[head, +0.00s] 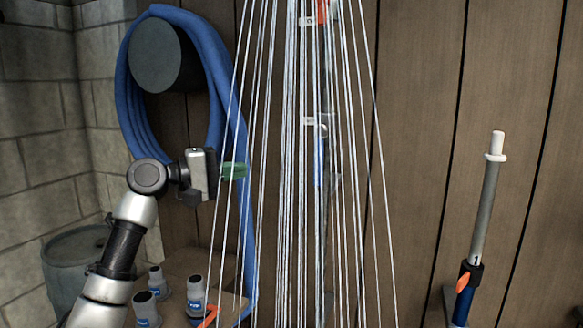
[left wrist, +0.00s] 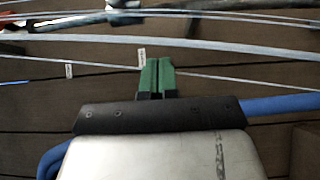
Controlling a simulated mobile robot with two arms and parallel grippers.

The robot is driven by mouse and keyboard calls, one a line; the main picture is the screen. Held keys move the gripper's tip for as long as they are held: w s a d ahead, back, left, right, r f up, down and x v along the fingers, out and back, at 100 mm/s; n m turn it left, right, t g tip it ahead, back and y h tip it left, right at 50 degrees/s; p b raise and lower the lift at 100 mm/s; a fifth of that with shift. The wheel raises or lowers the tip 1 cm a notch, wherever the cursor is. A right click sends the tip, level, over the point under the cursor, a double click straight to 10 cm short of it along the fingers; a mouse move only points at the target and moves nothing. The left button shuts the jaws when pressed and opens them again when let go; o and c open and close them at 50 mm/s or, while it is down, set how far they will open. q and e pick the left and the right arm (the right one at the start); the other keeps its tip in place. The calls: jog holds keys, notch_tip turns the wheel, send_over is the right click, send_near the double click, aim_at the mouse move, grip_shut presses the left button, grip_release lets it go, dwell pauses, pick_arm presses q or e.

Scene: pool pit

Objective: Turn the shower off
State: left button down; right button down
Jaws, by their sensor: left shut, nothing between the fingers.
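The shower is running: many thin white water streams (head: 287,200) fan down through the middle of the head view. Behind them a blue lever-like part (head: 319,160) hangs upright on the pipework, and a red part (head: 322,12) shows at the top edge. Each has a small white tag beside it. The streams partly hide both, and the shower head is out of view. My left gripper (head: 233,171) is shut and empty, its green fingertips at the left edge of the streams, apart from the blue part. The closed fingers (left wrist: 157,76) also show in the left wrist view. My right gripper is not in view.
A blue hose (head: 133,95) hangs coiled on a dark round holder (head: 160,55) behind my left arm. Several bottles (head: 147,308) stand below on a wooden surface, near a grey barrel (head: 72,262). A pole (head: 486,205) stands at right against the plank wall (head: 420,120).

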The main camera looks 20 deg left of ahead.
aim_at(320, 155)
pick_arm(q)
jog(key=s+d+p+x, duration=0.2)
jog(key=p+x, duration=0.4)
jog(key=x, duration=0.7)
jog(key=shift+a, duration=0.1)
